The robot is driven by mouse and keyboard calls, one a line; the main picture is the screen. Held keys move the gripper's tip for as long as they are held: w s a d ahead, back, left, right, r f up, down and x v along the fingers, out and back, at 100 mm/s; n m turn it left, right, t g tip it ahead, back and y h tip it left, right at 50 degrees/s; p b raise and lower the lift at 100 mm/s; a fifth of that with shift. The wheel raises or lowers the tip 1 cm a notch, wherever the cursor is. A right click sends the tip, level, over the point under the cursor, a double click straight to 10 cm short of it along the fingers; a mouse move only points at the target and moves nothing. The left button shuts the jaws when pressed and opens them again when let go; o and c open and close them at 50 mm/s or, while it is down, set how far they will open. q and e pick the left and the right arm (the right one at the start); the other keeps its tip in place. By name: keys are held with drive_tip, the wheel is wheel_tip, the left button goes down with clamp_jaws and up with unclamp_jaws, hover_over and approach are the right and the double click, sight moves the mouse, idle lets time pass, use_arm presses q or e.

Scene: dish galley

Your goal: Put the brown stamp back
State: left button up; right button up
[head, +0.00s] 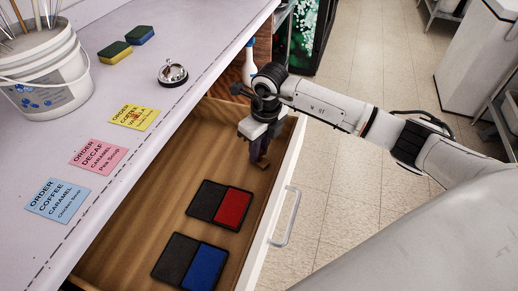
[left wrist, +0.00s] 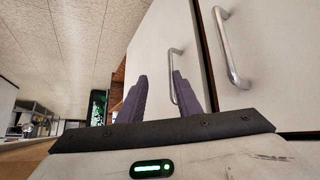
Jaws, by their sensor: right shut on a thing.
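My right gripper (head: 259,155) reaches in from the right over the far end of the open drawer (head: 165,161). It is shut on a small brown stamp (head: 262,162), mostly hidden by the fingers. The stamp hangs inside the drawer's outline; I cannot tell whether it touches the drawer floor. My left gripper (left wrist: 159,78) shows in the left wrist view, with its two purple fingers apart and nothing between them, in front of white cabinet fronts.
A red-and-black pad (head: 233,207) and a blue-and-black pad (head: 203,268) lie in the drawer. Yellow, pink and blue order notes (head: 134,117), a bell (head: 173,73), sponges (head: 115,52) and a white bucket (head: 45,90) stand on the counter. The drawer's middle floor is clear.

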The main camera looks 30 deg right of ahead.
sight(263, 154)
drive_tip(key=shift+f, duration=0.1)
drive_tip(key=o, duration=0.8)
drive_tip(key=shift+o, duration=0.2)
wheel_tip(263, 154, up, 12)
drive_tip(key=s, duration=0.1)
drive_tip(key=shift+s+d, duration=0.2)
drive_tip(key=shift+d, duration=0.1)
